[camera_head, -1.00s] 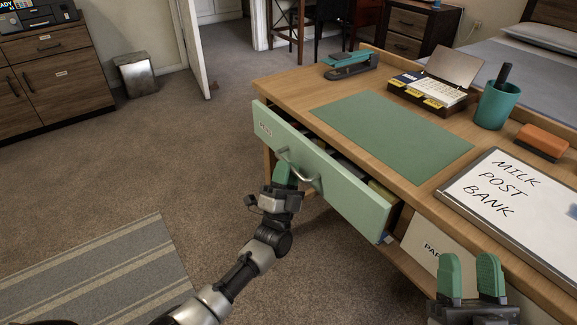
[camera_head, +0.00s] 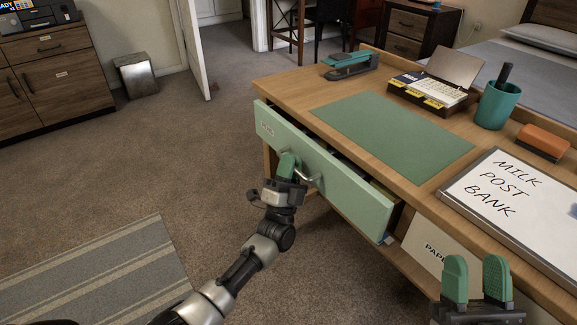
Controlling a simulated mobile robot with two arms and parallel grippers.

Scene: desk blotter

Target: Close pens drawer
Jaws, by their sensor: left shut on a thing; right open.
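The pens drawer (camera_head: 340,192) is a pale green drawer under the desk top, partly open, with a dark gap between its front and the desk edge. Its label shows at the left end of the front. A curved metal handle (camera_head: 313,181) sits on the middle of the front. My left gripper (camera_head: 288,168) is at the handle and shut on it; its fingers hide part of the handle. My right gripper (camera_head: 476,280) is open and empty at the lower right, in front of the desk, near the drawer labelled "PAP...".
The wooden desk (camera_head: 285,88) holds a green blotter (camera_head: 390,137), a stapler (camera_head: 351,66), a card file (camera_head: 433,92), a teal pen cup (camera_head: 497,106), an orange block (camera_head: 543,142) and a whiteboard (camera_head: 520,200).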

